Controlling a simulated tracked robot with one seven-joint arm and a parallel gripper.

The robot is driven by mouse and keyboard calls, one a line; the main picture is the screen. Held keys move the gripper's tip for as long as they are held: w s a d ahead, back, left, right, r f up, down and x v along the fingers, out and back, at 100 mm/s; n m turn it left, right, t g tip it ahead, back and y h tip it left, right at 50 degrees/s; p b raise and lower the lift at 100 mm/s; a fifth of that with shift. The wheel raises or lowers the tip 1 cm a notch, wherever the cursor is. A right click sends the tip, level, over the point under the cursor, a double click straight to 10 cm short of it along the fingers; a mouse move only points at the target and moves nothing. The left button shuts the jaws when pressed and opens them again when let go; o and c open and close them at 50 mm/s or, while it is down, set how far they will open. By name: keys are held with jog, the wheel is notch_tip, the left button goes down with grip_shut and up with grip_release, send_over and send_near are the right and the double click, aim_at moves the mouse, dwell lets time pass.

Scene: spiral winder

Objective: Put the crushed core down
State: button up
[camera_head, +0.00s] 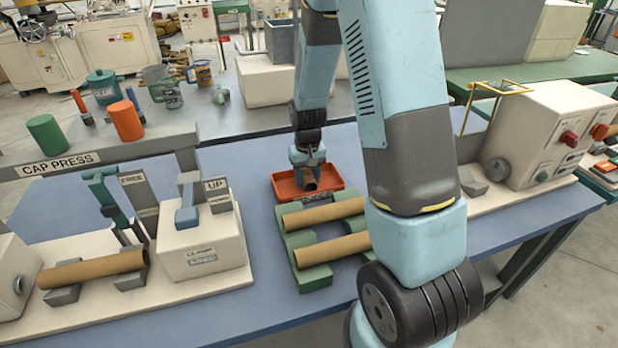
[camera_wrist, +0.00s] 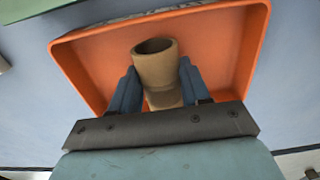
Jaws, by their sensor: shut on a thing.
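The crushed core, a short brown cardboard tube (camera_wrist: 156,64), is between the two blue fingers of my gripper (camera_wrist: 155,90) in the wrist view. Its open end faces up and away from the palm. My gripper (camera_head: 308,180) is shut on it, over the orange tray (camera_head: 334,178) in the head view. The tray's orange floor and walls surround the core in the wrist view (camera_wrist: 95,65). I cannot tell whether the core touches the tray floor. The core's lower end is partly hidden by my fingers.
Two long brown cores (camera_head: 330,249) lie across green cradles (camera_head: 312,278) just in front of the tray. The cap press with another core (camera_head: 92,269) stands to the left. A cream machine (camera_head: 545,130) stands to the right. Blue tabletop is bare left of the tray.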

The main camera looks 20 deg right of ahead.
aim_at(308, 175)
jog(key=shift+f, duration=0.2)
jog(key=o, duration=1.1)
notch_tip(308, 175, up, 12)
jog(key=shift+s+d+r+t, duration=0.25)
jog(key=shift+s+r+t, duration=0.7)
jog(key=shift+s+r, duration=2.8)
jog(key=shift+s+d+r+t, duration=0.25)
jog(key=shift+s+r+t, duration=0.65)
jog(key=shift+s+r, duration=2.85)
jog(key=shift+s+d+r+t, duration=0.25)
jog(key=shift+s+r+t, duration=0.7)
jog(key=shift+s+r, duration=2.75)
jog(key=shift+s+f, duration=0.7)
